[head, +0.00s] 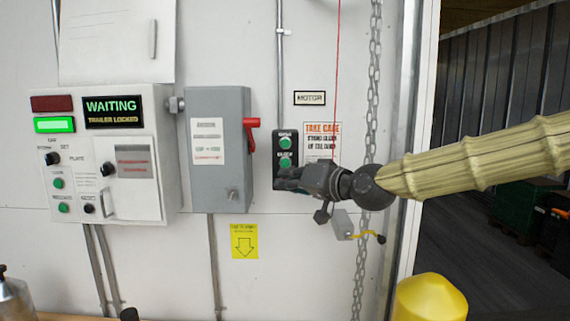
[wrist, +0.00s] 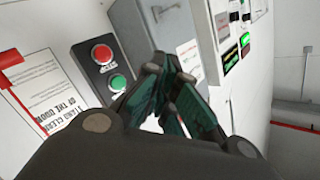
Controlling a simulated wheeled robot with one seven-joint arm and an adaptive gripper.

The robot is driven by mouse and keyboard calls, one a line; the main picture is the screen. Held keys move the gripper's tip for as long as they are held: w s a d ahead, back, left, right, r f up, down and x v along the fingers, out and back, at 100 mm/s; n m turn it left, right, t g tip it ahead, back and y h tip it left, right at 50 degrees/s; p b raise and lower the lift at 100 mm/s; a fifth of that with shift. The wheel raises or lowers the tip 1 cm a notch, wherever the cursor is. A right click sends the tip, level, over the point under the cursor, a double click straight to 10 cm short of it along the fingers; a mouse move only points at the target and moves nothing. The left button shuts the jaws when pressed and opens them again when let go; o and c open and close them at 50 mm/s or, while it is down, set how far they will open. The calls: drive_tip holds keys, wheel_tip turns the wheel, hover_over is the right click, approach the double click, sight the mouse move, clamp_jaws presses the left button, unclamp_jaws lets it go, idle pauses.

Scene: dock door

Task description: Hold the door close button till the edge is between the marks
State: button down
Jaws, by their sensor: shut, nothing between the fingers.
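The door button box (head: 285,153) is a dark upright box on the wall, with two green buttons in the head view: an upper one (head: 285,142) and a lower one (head: 285,162). Their small labels are hard to read. In the wrist view the box (wrist: 90,65) shows a red button (wrist: 102,53) and a green button (wrist: 118,82). My gripper (head: 287,183) is shut and empty, in front of the box's lower end, which it hides. In the wrist view my gripper (wrist: 168,85) is beside the green button; I cannot tell whether it touches the box. I cannot make out the door edge or marks.
A grey switch box (head: 218,150) with a red handle (head: 250,134) is left of the button box. A control panel (head: 110,150) reads "WAITING". A chain (head: 373,75) and red cord (head: 336,80) hang at right. A yellow post (head: 430,298) stands below.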

sight(285, 163)
drive_tip(key=w+p, duration=0.1)
drive_tip(key=w, duration=0.6)
drive_tip(key=shift+w, duration=0.3)
drive_tip(key=shift+w, duration=0.2)
idle(1.2)
drive_tip(key=shift+w+f, duration=0.1)
drive_tip(key=shift+w, duration=0.15)
